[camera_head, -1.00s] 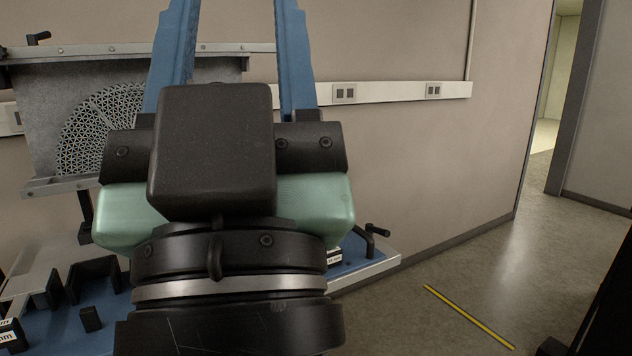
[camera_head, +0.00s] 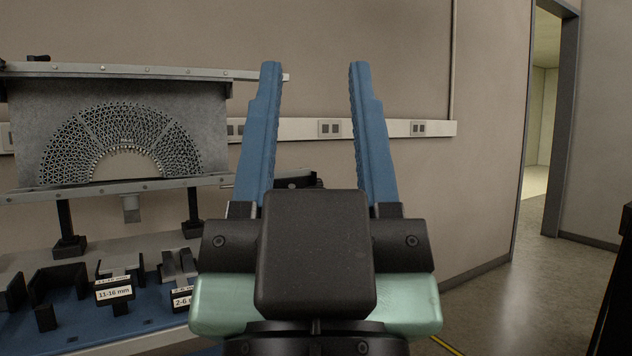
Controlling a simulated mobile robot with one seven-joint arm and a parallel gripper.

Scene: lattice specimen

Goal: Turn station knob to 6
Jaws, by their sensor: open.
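My gripper (camera_head: 315,75) is in the middle of the head view with its two blue fingers pointing up and spread apart. It is open, and only wall shows between the fingertips. The lattice specimen (camera_head: 75,150), a half-ring of fine mesh on a grey plate, is held in a frame at the left. A dark part (camera_head: 297,181) shows behind the fingers, partly hidden by them; I cannot tell whether it is the station knob. No knob with readable numbers shows.
A blue bench top (camera_head: 75,318) at the lower left carries black holders and labelled blocks, one reading 11-16 mm (camera_head: 114,293). Frame posts (camera_head: 192,215) stand behind them. A wall rail with sockets (camera_head: 330,128) runs behind. Open floor (camera_head: 500,300) and a doorway are at the right.

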